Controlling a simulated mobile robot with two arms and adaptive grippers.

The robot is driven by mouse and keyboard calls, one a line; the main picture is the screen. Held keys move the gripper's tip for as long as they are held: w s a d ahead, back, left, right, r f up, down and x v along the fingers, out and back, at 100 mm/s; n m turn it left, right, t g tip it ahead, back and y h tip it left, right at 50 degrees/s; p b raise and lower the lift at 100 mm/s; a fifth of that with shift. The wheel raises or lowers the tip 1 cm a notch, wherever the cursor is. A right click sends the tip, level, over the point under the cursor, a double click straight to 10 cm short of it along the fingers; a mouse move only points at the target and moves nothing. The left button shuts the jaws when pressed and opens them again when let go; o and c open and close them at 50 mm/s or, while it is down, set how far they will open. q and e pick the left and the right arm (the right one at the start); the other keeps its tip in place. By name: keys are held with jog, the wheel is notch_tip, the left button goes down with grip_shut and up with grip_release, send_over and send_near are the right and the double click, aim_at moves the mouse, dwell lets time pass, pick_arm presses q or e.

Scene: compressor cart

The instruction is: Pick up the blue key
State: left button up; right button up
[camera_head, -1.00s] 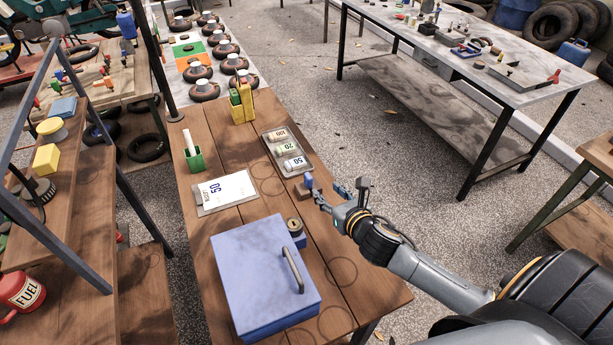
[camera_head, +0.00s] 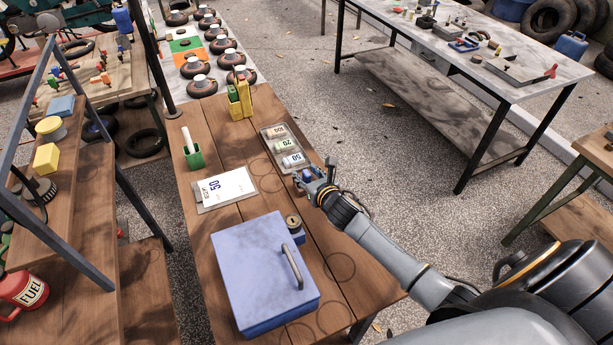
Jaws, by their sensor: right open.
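The blue key (camera_head: 306,176) is a small blue piece near the right edge of the wooden table (camera_head: 205,125), just below the tray of numbered rolls. My right gripper (camera_head: 311,178) reaches in from the right and is open, with its fingers at the blue key. The fingers hide part of the key and the small brown piece under it. I cannot tell whether the fingers touch the key. My left gripper is not in view.
A clear tray (camera_head: 266,132) with numbered rolls lies just above the gripper. A blue box (camera_head: 250,265) with a handle stands nearer, with a round dark-and-brass piece (camera_head: 293,221) beside it. A clipboard (camera_head: 226,188), green cup (camera_head: 194,160) and yellow holder (camera_head: 240,108) are to the left.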

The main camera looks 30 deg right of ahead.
jog(key=shift+s, duration=0.1)
jog(key=shift+c, duration=0.3)
grip_shut()
jog(key=shift+r, duration=0.1)
